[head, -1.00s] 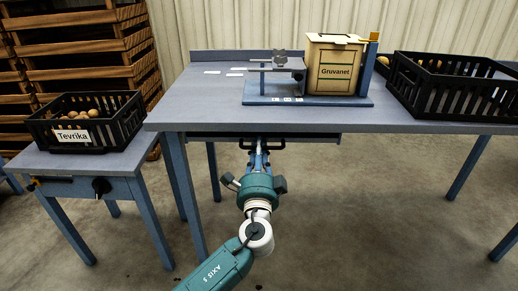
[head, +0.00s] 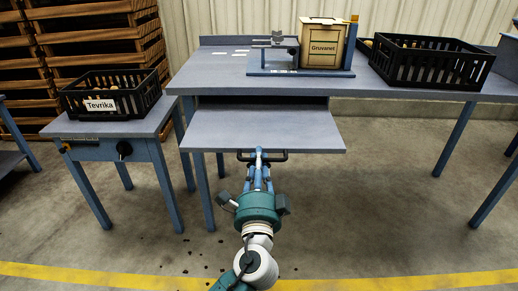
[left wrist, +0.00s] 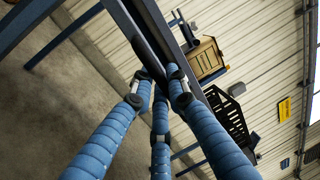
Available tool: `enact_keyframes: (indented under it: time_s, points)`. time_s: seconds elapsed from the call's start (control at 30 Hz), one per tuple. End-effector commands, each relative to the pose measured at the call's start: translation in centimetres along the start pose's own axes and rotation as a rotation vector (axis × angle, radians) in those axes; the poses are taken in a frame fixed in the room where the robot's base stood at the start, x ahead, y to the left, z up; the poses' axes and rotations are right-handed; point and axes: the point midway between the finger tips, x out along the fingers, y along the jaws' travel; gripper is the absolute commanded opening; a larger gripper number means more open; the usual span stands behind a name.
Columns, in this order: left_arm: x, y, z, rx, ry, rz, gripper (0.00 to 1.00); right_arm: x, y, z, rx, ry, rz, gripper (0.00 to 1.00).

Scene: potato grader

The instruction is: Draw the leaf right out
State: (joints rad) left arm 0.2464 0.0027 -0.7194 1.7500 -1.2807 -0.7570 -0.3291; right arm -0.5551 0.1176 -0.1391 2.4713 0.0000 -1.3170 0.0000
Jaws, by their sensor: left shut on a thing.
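The leaf (head: 262,131) is a flat grey-blue board. It extends out from under the table top (head: 215,72) toward me in the head view. A dark handle (head: 279,157) sits on its front edge. My left gripper (head: 259,158) is shut on the handle at the middle of that edge. In the left wrist view the blue fingers (left wrist: 162,98) close at the dark bar along the leaf's edge. The leaf's rear part is hidden under the table top. My right gripper does not show.
On the table stand a sorting rig with a box labelled Gruvanet (head: 322,46) and a black crate (head: 432,62). A side table at left bears a crate labelled Tevrika (head: 112,97).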

Motion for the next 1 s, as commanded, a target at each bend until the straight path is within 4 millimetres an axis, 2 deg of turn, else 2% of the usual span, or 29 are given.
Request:
enact_keyframes:
  time_s: [0.1, 0.3, 0.5, 0.83, 0.87, 0.9, 0.93, 1.0]
  points:
    - [-2.5, -0.5, 0.0, -0.002, 0.002, 0.001, 0.00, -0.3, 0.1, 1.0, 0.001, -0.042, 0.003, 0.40]
    - [-5.2, -1.0, 0.0, -0.001, 0.001, 0.000, 0.00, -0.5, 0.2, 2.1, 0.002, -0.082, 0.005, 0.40]
    - [-6.1, -1.2, -0.1, -0.001, 0.001, -0.001, 0.00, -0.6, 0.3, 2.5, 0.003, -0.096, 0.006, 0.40]
    - [-6.3, -1.1, -0.1, 0.000, 0.003, 0.002, 0.00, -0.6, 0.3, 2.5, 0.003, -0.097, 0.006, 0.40]
    - [-6.4, -1.0, -0.1, 0.000, 0.003, 0.002, 0.18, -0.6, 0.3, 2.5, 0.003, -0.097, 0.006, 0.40]
    - [-6.4, -1.0, -0.2, 0.000, 0.003, 0.002, 0.26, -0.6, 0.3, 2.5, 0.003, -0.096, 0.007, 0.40]
    - [-6.3, -1.0, -0.2, 0.000, 0.003, 0.002, 0.32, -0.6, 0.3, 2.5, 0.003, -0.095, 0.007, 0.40]
    - [-6.3, -1.1, -0.1, 0.000, 0.002, 0.001, 0.34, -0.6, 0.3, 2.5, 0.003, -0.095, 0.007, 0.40]
